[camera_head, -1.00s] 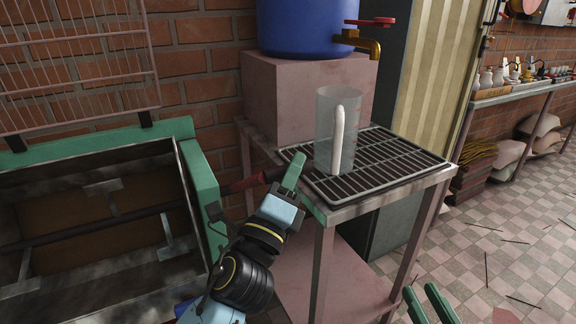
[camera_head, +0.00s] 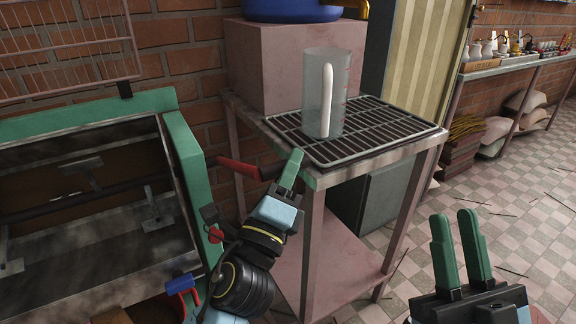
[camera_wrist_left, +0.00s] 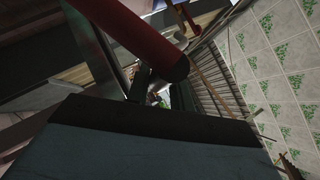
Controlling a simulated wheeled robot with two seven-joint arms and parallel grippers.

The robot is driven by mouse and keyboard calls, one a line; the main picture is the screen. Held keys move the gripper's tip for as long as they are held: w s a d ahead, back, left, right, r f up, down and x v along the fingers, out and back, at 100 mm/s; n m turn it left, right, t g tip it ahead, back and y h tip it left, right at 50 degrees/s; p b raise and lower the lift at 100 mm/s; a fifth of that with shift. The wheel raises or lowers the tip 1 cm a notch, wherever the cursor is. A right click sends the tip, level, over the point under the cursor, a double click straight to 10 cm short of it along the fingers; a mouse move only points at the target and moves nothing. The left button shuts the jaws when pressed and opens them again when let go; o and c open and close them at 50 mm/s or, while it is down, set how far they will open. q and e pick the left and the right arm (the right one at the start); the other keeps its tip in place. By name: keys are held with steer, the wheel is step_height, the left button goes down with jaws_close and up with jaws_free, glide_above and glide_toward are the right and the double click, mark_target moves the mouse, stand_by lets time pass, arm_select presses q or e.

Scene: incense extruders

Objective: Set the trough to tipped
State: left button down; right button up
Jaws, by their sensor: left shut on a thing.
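The trough (camera_head: 185,160) is the green-rimmed metal bin at the left of the head view, with a paddle shaft (camera_head: 85,203) inside. A red handle (camera_head: 238,168) with a dark end sticks out to the right of its side. My left gripper (camera_head: 292,168) is shut on the handle near its dark end; the fingers partly hide the grip. In the left wrist view a red bar (camera_wrist_left: 150,38) with a dark end passes close above the gripper. My right gripper (camera_head: 456,222) is open and empty at the lower right, over the floor.
A pink metal stand (camera_head: 318,180) with a black rack (camera_head: 375,130) is just right of my left gripper. A clear cylinder (camera_head: 344,95) holding a white stick stands on the rack beside a pink block (camera_head: 262,65). The tiled floor (camera_head: 420,200) at right is mostly clear.

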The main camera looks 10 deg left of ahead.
arm_select(q)
steer(key=shift+w+a+f, duration=0.1)
steer(key=shift+f, duration=0.25)
steer(key=c, duration=1.2)
jaws_free()
steer(key=shift+c, duration=0.2)
steer(key=shift+r, duration=0.15)
